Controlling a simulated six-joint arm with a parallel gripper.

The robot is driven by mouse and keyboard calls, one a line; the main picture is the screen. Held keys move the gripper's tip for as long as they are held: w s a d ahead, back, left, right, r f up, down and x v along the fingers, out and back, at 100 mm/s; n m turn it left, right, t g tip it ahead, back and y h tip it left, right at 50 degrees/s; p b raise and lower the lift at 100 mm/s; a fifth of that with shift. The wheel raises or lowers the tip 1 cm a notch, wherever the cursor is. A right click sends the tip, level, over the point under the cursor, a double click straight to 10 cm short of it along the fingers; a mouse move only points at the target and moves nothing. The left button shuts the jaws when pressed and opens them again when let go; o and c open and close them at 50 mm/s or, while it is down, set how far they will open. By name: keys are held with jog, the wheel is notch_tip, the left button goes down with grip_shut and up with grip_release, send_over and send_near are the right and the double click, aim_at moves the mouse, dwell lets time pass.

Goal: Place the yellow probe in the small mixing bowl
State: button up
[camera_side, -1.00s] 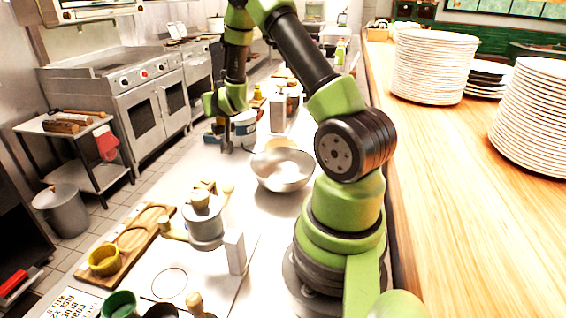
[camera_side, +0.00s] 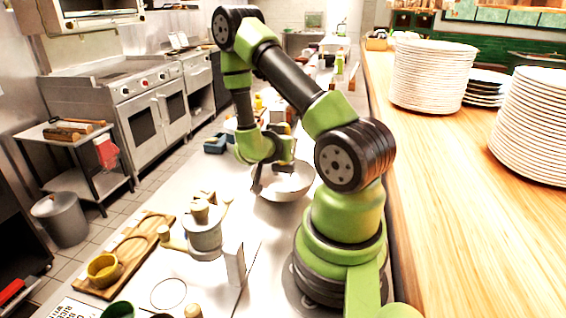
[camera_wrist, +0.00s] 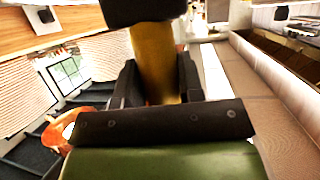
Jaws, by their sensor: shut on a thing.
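The yellow probe (camera_wrist: 155,55) stands between my two dark fingers in the wrist view, with a black part at its upper end. My gripper (camera_wrist: 158,82) is shut on it. In the side view my gripper (camera_side: 268,172) is at the steel mixing bowl (camera_side: 285,190), over its left and back part, and hides some of it. The bowl sits upright on the light counter beside my base. I cannot tell whether the probe is inside the rim, or how high it is above the bowl's floor.
A lidded grey pot (camera_side: 204,238) and a white block (camera_side: 234,263) stand in front of the bowl. A wooden board (camera_side: 132,258) with a yellow cup (camera_side: 103,268) lies at the left. A blue container (camera_side: 216,144) is behind. Plate stacks (camera_side: 432,75) fill the wooden counter at right.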

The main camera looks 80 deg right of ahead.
jog(key=shift+f, duration=2.25)
jog(key=shift+f, duration=0.15)
jog(key=o, duration=1)
jog(key=shift+r, duration=0.2)
jog(key=v, duration=0.7)
jog(key=shift+a, duration=0.2)
